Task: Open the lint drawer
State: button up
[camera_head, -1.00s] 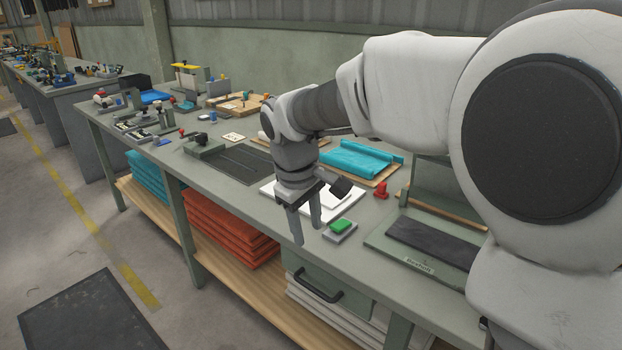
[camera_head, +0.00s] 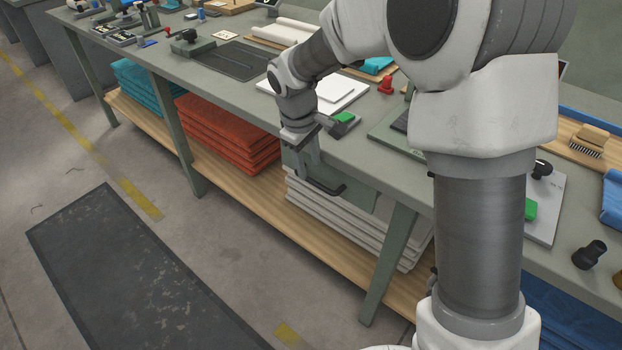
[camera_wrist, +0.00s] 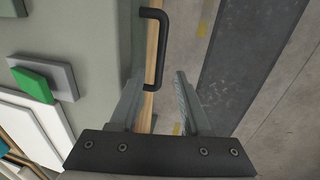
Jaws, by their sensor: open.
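The lint drawer (camera_head: 358,199) is a green-grey front under the bench top, closed as far as I can see, with a black bar handle (camera_head: 326,188). Part of the drawer front is hidden behind my gripper. My gripper (camera_head: 309,170) is open and points down at the left end of the handle in the head view. In the wrist view the handle (camera_wrist: 154,50) stands ahead of my open gripper (camera_wrist: 156,88), roughly between the two fingers. Nothing is held. I cannot tell whether a finger touches the handle.
The bench top (camera_head: 370,150) overhangs the drawer. A green block on a grey pad (camera_head: 343,120) lies above it. Folded white cloths (camera_head: 340,228) fill the shelf below, with orange cloths (camera_head: 230,137) to the left. The floor in front, with a dark mat (camera_head: 130,275), is clear.

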aim_at(312, 180)
jog(key=shift+w+d+f+b, duration=0.15)
jog(key=shift+f+b, duration=0.1)
jog(key=shift+f, duration=0.85)
jog(key=shift+w+d+f+b, duration=0.1)
jog(key=shift+w+f+b, duration=0.1)
jog(key=shift+f, duration=0.9)
jog(key=shift+c, duration=0.2)
grip_shut()
